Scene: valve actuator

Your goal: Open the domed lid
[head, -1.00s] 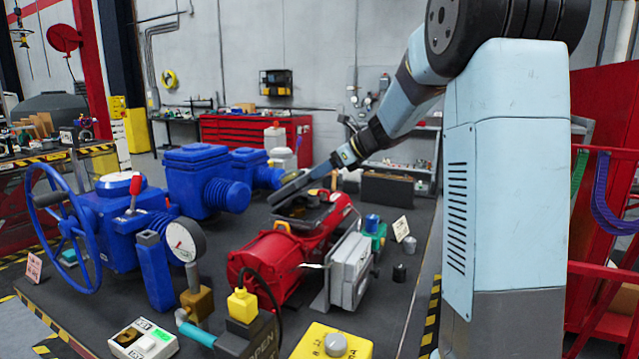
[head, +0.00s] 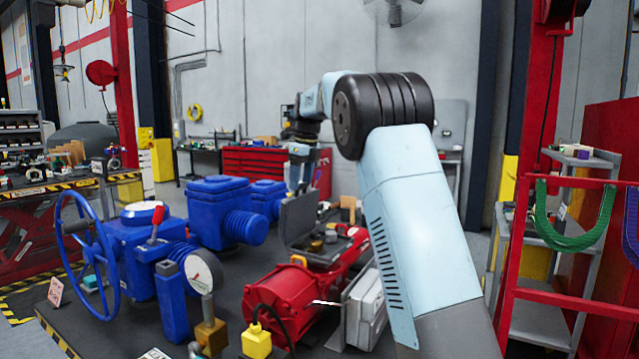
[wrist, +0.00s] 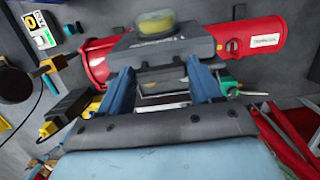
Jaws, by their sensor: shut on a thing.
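The domed lid is a grey cover with a yellow dome (wrist: 155,40). In the head view the grey lid (head: 297,218) stands raised at a steep tilt on the red actuator (head: 285,298). An open compartment with small parts (head: 327,242) shows beside it. My gripper (head: 300,188) points down at the lid's upper edge. In the wrist view my gripper's two blue fingers (wrist: 162,78) reach the lid's near edge, shut on it. The exact finger contact is hard to see. The dome is hidden in the head view.
A blue valve with a handwheel (head: 88,245) and a gauge (head: 204,270) stand to the left. A grey box (head: 365,305) is on the actuator's right side. A red rack (head: 510,260) stands at the right. Open floor lies behind the bench.

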